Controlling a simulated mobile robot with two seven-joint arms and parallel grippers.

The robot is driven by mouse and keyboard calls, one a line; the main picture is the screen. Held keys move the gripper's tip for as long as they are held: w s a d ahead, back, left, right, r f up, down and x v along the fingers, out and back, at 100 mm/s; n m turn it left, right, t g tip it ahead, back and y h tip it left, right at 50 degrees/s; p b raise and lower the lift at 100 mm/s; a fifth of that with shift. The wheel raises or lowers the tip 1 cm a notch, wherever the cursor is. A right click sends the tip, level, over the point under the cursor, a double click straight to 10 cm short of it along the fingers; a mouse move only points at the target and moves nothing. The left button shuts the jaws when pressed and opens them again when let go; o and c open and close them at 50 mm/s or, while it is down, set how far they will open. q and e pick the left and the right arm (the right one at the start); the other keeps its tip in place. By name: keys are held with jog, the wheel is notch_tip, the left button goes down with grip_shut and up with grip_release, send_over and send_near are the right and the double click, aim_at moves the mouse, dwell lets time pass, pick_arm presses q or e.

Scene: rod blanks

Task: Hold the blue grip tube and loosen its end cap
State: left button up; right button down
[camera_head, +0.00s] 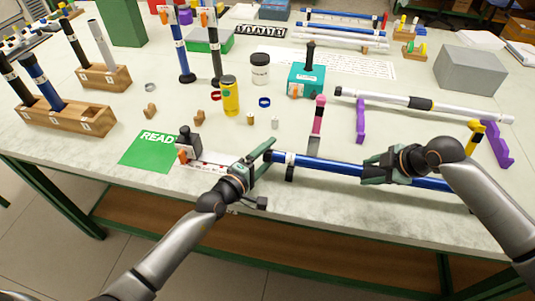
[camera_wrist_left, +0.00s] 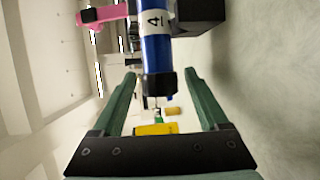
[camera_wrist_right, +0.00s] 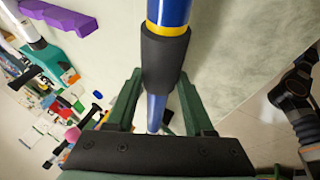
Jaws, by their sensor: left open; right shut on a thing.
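The blue grip tube (camera_head: 330,166) lies across the front of the table, roughly level. It has a white label with a 4, seen in the left wrist view (camera_wrist_left: 153,45). Its black end cap (camera_wrist_left: 159,84) is at the left end. My left gripper (camera_head: 262,163) is open, with its fingers on either side of the cap and visible gaps. My right gripper (camera_head: 374,168) is shut on the tube, around the black sleeve (camera_wrist_right: 165,55) beside a yellow band. The tube's far right end is partly hidden by my right arm.
A black support (camera_head: 290,172) stands under the tube near the label. A green READY mat (camera_head: 150,150) and a white slide with a dark block (camera_head: 188,145) lie left. A white tube on purple stands (camera_head: 361,120) lies behind. Bottles and a teal box (camera_head: 306,78) stand farther back.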

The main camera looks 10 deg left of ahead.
pick_arm(q)
grip_shut()
dwell(0.6)
